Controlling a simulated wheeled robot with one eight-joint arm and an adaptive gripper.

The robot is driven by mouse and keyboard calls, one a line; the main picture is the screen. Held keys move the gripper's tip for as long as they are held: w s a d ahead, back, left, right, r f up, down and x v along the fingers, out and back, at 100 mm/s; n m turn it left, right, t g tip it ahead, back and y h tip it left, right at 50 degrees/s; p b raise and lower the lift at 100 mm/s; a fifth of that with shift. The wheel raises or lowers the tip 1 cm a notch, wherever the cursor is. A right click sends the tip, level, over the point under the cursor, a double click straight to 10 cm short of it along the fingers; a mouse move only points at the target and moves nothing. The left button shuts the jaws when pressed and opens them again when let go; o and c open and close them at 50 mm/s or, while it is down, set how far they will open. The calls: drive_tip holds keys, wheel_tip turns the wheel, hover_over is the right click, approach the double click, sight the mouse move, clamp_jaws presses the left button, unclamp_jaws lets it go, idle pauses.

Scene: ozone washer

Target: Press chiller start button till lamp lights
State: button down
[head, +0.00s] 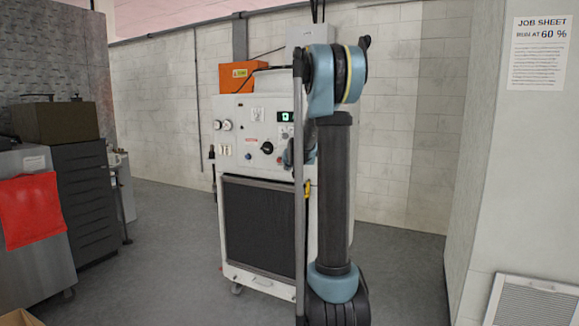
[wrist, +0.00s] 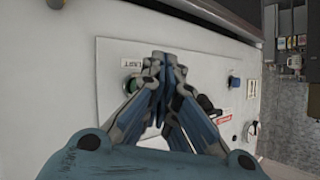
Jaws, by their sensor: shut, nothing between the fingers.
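The chiller is a white wheeled cabinet (head: 234,172) with a dark front grille, standing in the middle of the head view. In the wrist view its white front panel (wrist: 112,60) fills the left and middle. A round green button (wrist: 130,86) sits there under a small white label (wrist: 133,63) that seems to read START. My gripper (wrist: 165,62) is shut and empty, its fingertips just right of the green button, with the left finger partly covering it. I cannot tell whether the fingertips touch the panel. In the head view my arm hides that part of the panel.
The panel has a lit green display (head: 286,116), a black knob (head: 267,147) and gauges (head: 222,125). A blue knob (wrist: 234,81) shows right of my fingers. An orange box (head: 236,77) sits on top. Grey cabinets (head: 85,190) stand left; a job sheet (head: 539,53) hangs right.

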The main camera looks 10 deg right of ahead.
drive_tip(key=shift+s+a, duration=0.2)
drive_tip(key=shift+s, duration=0.05)
drive_tip(key=shift+s+a, duration=0.1)
drive_tip(key=shift+s+a, duration=0.7)
drive_tip(key=shift+s, duration=0.25)
drive_tip(key=shift+s+a, duration=0.65)
drive_tip(key=shift+s, duration=0.3)
drive_tip(key=shift+s, duration=0.1)
drive_tip(key=s+f+n+g, duration=0.1)
drive_tip(key=s+f+g, duration=0.2)
drive_tip(key=s, duration=1.5)
drive_tip(key=s+f+g, duration=0.3)
drive_tip(key=s+f, duration=0.7)
drive_tip(key=s, duration=0.8)
drive_tip(key=s+f+n+g, duration=0.1)
drive_tip(key=s+f+g, duration=0.3)
drive_tip(key=s, duration=1.4)
wheel_tip(320, 180, down, 4)
drive_tip(key=shift+d+r+n, duration=0.2)
drive_tip(key=shift+d+n, duration=0.05)
drive_tip(key=shift+n, duration=0.05)
